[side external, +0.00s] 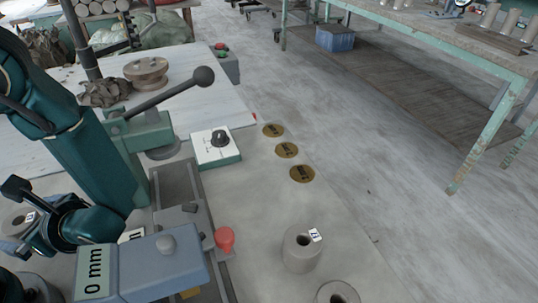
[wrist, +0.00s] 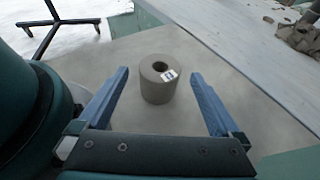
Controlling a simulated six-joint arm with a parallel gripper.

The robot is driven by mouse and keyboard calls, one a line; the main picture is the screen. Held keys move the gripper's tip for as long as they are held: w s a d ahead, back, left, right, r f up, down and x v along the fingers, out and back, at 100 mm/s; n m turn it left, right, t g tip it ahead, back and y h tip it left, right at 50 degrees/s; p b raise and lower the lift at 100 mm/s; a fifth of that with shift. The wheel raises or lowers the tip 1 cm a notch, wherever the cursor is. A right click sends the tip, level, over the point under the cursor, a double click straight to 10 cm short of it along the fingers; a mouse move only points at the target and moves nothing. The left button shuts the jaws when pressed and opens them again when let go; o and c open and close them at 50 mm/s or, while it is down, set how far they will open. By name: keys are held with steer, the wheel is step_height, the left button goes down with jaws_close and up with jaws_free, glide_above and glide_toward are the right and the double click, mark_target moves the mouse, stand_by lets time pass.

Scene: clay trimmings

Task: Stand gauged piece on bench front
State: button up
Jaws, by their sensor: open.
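A grey hollow clay cylinder (wrist: 158,90) with a small white tag stands upright on the bench in the wrist view, between my open fingers and beyond them. My gripper (wrist: 160,74) is open and empty, one finger on each side in the picture, with no contact visible. What seems the same cylinder shows at the left edge of the side view (side external: 14,222), partly hidden by my arm. A second tagged cylinder (side external: 300,252) stands upright at the bench front. A third cylinder (side external: 338,291) is cut off by the bottom edge. I cannot tell which is the gauged piece.
A gauge block (side external: 165,268) reading "0 mm" and a red knob (side external: 224,238) stand beside the lever press (side external: 150,135). Bare bench lies between discs and cylinders.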

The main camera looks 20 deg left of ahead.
mark_target(24, 219)
steer(key=r+n+g+h, duration=0.1)
steer(key=n+h, duration=0.2)
steer(key=n, duration=0.1)
steer(key=a+r+n+g+h, duration=0.1)
steer(key=r+n+h, duration=0.1)
steer(key=n+h, duration=0.2)
steer(key=a+r+n+g+h, duration=0.1)
steer(key=r+n+g+h, duration=0.1)
steer(key=n+h, duration=0.2)
steer(key=shift+w+r+n, duration=0.1)
steer(key=shift+w+n, duration=0.05)
steer(key=shift+n, duration=0.25)
steer(key=shift+w+a+r+n+t+h, duration=0.25)
steer(key=shift+w+a+n+t+h, duration=0.1)
steer(key=shift+a+n+h, duration=0.15)
steer(key=shift+w+a+r+n+t+h, duration=0.25)
steer(key=shift+a+n+t+h, duration=0.15)
steer(key=shift+a+n, duration=0.2)
step_height(24, 219, down, 5)
steer(key=shift+s+d+r, duration=0.1)
steer(key=shift+x, duration=2.65)
